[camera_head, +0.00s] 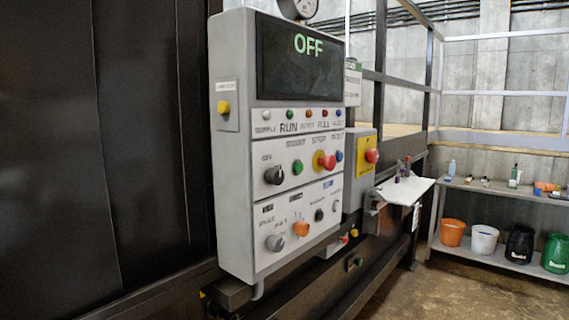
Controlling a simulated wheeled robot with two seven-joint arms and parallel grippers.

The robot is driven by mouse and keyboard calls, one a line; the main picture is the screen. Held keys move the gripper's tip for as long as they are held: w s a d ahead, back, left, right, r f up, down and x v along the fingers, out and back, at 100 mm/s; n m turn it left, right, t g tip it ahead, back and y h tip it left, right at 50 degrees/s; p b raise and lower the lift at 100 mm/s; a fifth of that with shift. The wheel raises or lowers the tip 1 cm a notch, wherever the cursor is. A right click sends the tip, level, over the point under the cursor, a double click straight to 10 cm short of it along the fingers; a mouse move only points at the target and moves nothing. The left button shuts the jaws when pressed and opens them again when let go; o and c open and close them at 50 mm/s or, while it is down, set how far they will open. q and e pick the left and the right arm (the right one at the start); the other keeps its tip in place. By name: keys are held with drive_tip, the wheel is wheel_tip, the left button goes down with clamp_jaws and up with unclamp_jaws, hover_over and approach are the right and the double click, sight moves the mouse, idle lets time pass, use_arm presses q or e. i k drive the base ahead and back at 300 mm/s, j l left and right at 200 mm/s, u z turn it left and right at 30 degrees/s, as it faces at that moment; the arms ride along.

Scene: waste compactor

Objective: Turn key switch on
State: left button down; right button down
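A grey control panel (229,180) stands left of centre, angled toward the right. Its dark display (300,75) reads OFF in green. On the upper control row, a dark rotary knob (274,175) sits at the left, beside a green button and a red mushroom button on yellow. The lower row has a grey knob (275,242), an orange knob (301,228), a small black control (319,215) and a small silver one (336,206). I cannot tell for certain which one is the key switch. Neither of my grippers is in view.
A yellow button (223,107) is on the panel's left side. A yellow box with a red button (372,156) and a small white shelf (405,190) lie right of the panel. A bench with several buckets (484,239) stands far right. Floor (455,295) at lower right looks clear.

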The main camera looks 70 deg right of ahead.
sight(275, 176)
drive_tip(key=z, duration=2.2)
